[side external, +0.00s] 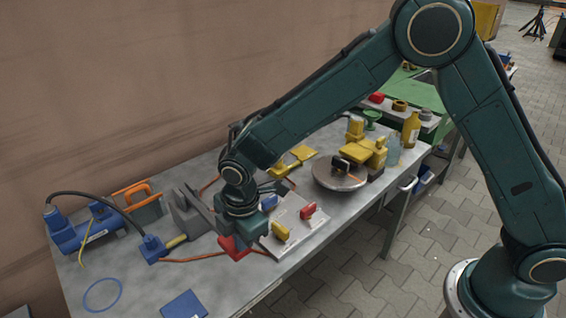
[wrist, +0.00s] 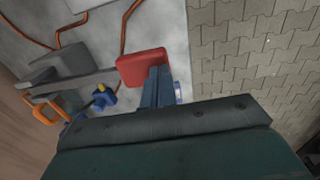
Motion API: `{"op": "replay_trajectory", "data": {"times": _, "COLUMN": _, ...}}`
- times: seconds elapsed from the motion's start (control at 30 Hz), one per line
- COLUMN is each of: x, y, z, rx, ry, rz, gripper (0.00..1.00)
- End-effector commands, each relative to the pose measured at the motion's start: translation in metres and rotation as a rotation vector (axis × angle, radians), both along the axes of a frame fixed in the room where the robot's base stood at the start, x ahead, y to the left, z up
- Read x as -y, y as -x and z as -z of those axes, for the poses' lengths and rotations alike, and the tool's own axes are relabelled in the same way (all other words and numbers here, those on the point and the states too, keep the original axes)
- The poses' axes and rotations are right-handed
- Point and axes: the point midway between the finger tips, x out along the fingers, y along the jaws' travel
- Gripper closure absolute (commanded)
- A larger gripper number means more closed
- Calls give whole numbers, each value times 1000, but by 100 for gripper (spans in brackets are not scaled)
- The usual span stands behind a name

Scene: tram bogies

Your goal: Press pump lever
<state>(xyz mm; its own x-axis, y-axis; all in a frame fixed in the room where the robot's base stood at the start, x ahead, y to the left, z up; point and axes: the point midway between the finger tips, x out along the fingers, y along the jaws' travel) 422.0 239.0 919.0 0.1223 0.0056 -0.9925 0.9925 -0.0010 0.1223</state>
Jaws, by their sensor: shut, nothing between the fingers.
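A red block-shaped pad (side external: 234,249) lies under and beside my gripper (side external: 246,236) on the bench. In the wrist view the red pad (wrist: 141,67) sits in line with a grey bar that runs from a grey pump-like body (wrist: 62,66); this looks like the pump lever, though the joint is not clear. The grey body (side external: 190,212) stands left of my gripper in the side view. My gripper (wrist: 157,77) is shut and empty, pointing down at the red pad's edge. Whether it touches the pad I cannot tell.
A blue block with a yellow handle (side external: 153,249) and a black-hosed blue unit (side external: 85,230) stand to the left. A pale plate with coloured knobs (side external: 300,222) lies right of my gripper. Copper pipes cross the bench. A round turntable (side external: 338,178) stands further right.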

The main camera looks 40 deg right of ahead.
Motion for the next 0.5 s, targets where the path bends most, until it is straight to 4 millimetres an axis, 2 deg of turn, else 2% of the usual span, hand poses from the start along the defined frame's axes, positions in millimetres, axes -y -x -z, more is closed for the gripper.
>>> {"op": "replay_trajectory", "data": {"times": 0.2, "x": 0, "y": 10, "z": -34, "rx": 3, "ry": -1, "rz": 0, "gripper": 100}}
{"op": "replay_trajectory", "data": {"times": 0.5, "x": 0, "y": 21, "z": -65, "rx": 3, "ry": -1, "rz": 0, "gripper": 100}}
